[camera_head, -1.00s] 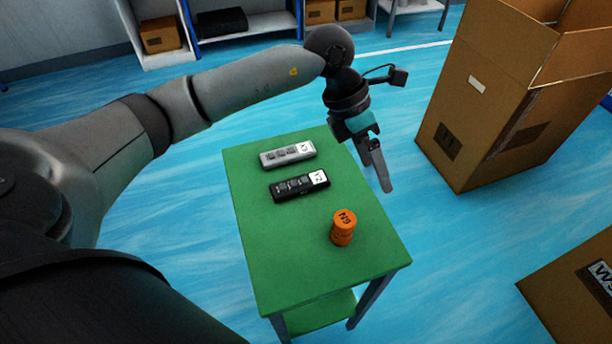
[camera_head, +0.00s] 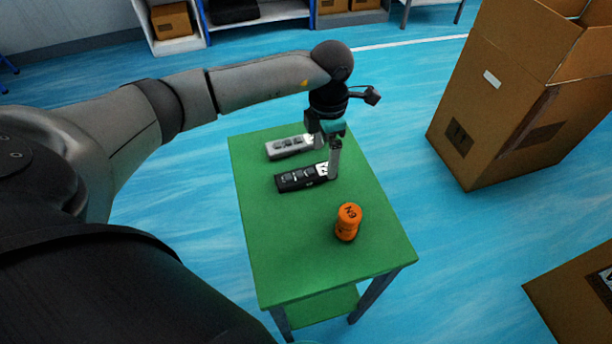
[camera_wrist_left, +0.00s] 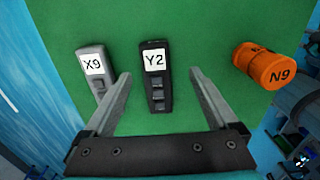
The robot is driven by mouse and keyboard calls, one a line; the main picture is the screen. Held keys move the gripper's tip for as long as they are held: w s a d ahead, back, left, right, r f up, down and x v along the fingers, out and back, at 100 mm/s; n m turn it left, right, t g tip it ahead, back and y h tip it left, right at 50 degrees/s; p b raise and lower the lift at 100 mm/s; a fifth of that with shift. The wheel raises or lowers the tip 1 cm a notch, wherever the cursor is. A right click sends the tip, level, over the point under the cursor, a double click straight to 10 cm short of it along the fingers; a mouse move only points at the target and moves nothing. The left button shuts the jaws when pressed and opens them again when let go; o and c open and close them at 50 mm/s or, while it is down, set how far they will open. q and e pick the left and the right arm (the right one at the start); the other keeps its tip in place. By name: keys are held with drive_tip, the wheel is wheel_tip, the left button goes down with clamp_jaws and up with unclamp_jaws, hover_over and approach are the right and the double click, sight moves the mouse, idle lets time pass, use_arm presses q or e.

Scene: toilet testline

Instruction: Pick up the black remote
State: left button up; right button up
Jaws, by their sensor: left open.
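The black remote (camera_head: 298,178) lies flat on the green table (camera_head: 290,250), with a white label at its right end. In the left wrist view the black remote (camera_wrist_left: 157,88) carries the label Y2 and lies between the two spread fingers. My left gripper (camera_head: 328,160) is open and points down over the remote's labelled end. In the left wrist view my left gripper (camera_wrist_left: 158,80) is empty, and its fingers stand apart from the remote on both sides. Whether the fingertips are down at the remote's height is unclear. My right gripper is not in view.
A grey remote (camera_head: 289,147) labelled X9 lies behind the black one, close to one finger. A large open cardboard box (camera_head: 500,110) stands on the blue floor to the right. The table's front part is clear.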

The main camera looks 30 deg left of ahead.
sight(323, 169)
use_arm(q)
drive_tip(key=shift+w+a+f+b, duration=0.1)
drive_tip(key=shift+f+b, duration=0.05)
drive_tip(key=shift+f, duration=0.75)
drive_tip(key=shift+w+a+f+b, duration=0.1)
drive_tip(key=shift+w+f+b, duration=0.1)
drive_tip(key=shift+f, duration=0.7)
drive_tip(key=shift+w+f+b, duration=0.1)
drive_tip(key=shift+f+b, duration=0.05)
drive_tip(key=shift+f, duration=0.75)
clamp_jaws()
drive_tip(key=shift+r, duration=0.1)
